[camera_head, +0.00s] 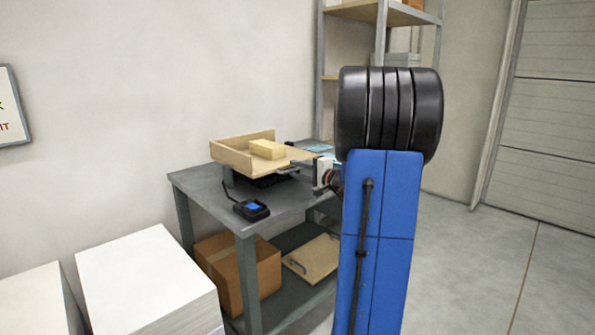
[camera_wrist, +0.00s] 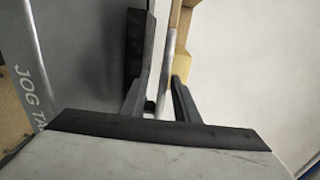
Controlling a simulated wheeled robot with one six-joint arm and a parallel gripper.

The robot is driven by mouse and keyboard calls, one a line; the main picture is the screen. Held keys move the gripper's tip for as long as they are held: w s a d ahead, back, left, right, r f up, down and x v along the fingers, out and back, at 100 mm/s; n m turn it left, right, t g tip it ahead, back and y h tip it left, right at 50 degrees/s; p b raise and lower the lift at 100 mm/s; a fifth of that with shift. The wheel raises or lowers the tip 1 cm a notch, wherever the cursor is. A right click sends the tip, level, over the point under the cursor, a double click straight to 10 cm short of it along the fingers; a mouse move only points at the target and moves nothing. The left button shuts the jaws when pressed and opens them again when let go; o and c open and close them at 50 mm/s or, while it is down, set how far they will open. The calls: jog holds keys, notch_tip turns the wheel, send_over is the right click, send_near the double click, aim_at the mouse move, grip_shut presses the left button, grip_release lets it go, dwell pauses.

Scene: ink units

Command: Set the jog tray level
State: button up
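The jog tray (camera_head: 234,158) is a shallow wooden tray with raised edges, on a dark base (camera_head: 260,181) on the grey bench. It looks tilted in the head view. A pale yellow block (camera_head: 267,149) lies in it. My gripper (camera_head: 288,169) is at the tray's right side, partly hidden by my arm. In the wrist view my gripper's two fingers (camera_wrist: 162,82) stand apart, with a light metal strip (camera_wrist: 167,50) running between them. I see no clear contact with the strip. Wood and yellow show beside the right finger.
A cardboard box (camera_head: 238,272) and a board (camera_head: 312,260) are on the shelf below. White stacks (camera_head: 145,280) stand at lower left. Lettering "JOG TA" (camera_wrist: 30,95) shows in the wrist view.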

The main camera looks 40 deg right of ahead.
jog(key=s, duration=1.7)
jog(key=shift+s+d+r, duration=0.15)
jog(key=shift+d+r, duration=0.15)
jog(key=shift+r, duration=0.15)
jog(key=a+f+n+g+y, duration=0.3)
jog(key=a+n+g, duration=0.1)
jog(key=a, duration=1.1)
jog(key=a+f+n+g+y, duration=0.3)
jog(key=a+n+g, duration=0.1)
jog(key=a, duration=1)
jog(key=s+a+f+n+g+h, duration=0.1)
jog(key=s+a+f+n+g, duration=0.35)
jog(key=s+a, duration=0.4)
jog(key=s+a+f+n+h, duration=0.1)
jog(key=s+f+n+h, duration=0.1)
jog(key=s+n+h, duration=0.3)
jog(key=shift+s+a+h, duration=0.2)
jog(key=shift+s+h, duration=0.1)
jog(key=shift+s, duration=1.35)
